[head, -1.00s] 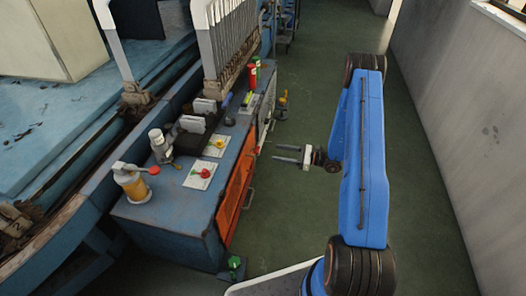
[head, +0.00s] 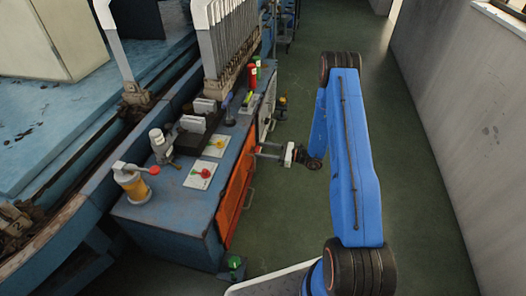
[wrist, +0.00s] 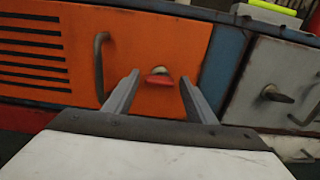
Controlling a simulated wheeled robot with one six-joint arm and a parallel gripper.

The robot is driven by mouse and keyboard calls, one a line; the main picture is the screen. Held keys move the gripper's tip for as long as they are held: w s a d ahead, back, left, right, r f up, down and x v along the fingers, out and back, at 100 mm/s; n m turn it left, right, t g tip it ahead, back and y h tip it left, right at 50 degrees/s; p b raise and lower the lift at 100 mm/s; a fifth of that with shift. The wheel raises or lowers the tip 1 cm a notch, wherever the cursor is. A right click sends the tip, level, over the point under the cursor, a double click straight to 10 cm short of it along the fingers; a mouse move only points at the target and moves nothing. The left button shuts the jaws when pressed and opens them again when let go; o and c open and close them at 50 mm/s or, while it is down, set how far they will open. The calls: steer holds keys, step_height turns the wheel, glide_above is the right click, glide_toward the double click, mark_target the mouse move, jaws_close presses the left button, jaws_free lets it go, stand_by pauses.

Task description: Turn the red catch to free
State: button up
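In the wrist view a small red catch (wrist: 158,79) sits on the front of an orange door (wrist: 185,45), lying roughly crosswise with a pale round mount behind it. My gripper (wrist: 157,84) is open, with one finger on each side of the catch in the picture. I cannot tell whether the fingers touch the door or catch. In the head view my gripper (head: 264,151) is at the far upper part of the orange door (head: 234,193) on the blue bench. I cannot make out the catch in the head view.
A curved handle (wrist: 100,67) stands left of the catch. A grey door (wrist: 270,68) with a dark catch (wrist: 275,93) is to the right. The blue bench (head: 180,209) carries bottles, cards and a red knob (head: 205,173).

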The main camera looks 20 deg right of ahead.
steer(key=c, duration=0.7)
steer(key=shift+c, duration=0.2)
steer(key=shift+n, duration=0.3)
steer(key=n, duration=1.7)
steer(key=shift+s+a+f, duration=0.1)
steer(key=shift+s+f, duration=0.1)
steer(key=shift+n, duration=0.3)
